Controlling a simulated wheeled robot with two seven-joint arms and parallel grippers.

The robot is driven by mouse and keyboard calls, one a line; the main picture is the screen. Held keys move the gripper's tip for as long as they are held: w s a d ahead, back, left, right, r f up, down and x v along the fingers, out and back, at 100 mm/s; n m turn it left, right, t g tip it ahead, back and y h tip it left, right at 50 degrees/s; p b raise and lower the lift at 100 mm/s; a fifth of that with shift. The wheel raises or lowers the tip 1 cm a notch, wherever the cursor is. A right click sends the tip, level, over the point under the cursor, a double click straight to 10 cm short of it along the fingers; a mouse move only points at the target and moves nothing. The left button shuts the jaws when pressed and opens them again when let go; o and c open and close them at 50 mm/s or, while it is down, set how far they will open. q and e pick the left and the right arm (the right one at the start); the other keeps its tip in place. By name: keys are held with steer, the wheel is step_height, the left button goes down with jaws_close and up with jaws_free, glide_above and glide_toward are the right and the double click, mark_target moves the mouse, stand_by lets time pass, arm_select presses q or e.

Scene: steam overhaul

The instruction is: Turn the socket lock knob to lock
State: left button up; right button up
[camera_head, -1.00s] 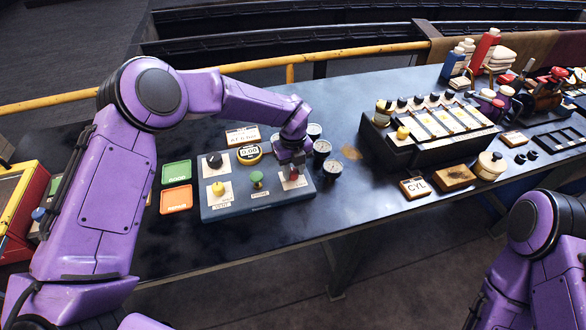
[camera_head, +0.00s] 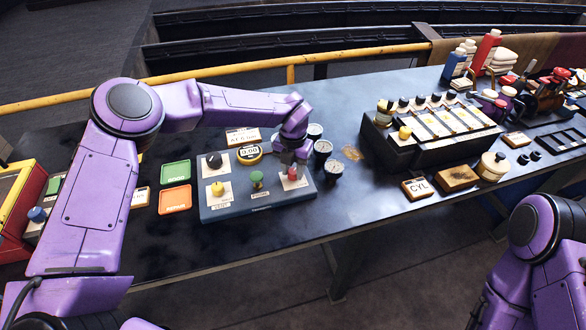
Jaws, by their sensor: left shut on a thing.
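A grey-blue control box (camera_head: 240,208) stands on the dark bench. It carries a black knob (camera_head: 214,160), a yellow knob (camera_head: 218,189), a green knob (camera_head: 257,178) and a red knob (camera_head: 292,173) on a white plate. I cannot read which label names the socket lock. My left gripper (camera_head: 292,165) points down over the red knob at the box's right end and is shut on it. The fingers partly hide the knob, so its turn angle is unclear. My right arm shows at the lower right, but its gripper is out of view.
Small round gauges (camera_head: 333,168) stand close to the right of my left gripper.

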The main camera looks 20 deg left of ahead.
mark_target(294, 171)
arm_select(q)
steer(key=m, duration=0.4)
steer(key=shift+f+m+p, duration=0.1)
steer(key=shift+m+p, duration=0.2)
steer(key=shift+p, duration=0.05)
steer(key=shift+m+p, duration=0.3)
steer(key=shift+m, duration=1.5)
steer(key=shift+f, duration=0.1)
steer(key=o, duration=1)
steer(key=shift+o, duration=0.2)
steer(key=shift+w+d, duration=0.1)
steer(key=shift+w, duration=0.05)
steer(key=shift+r, duration=0.3)
step_height(294, 171, up, 10)
steer(key=b, duration=0.3)
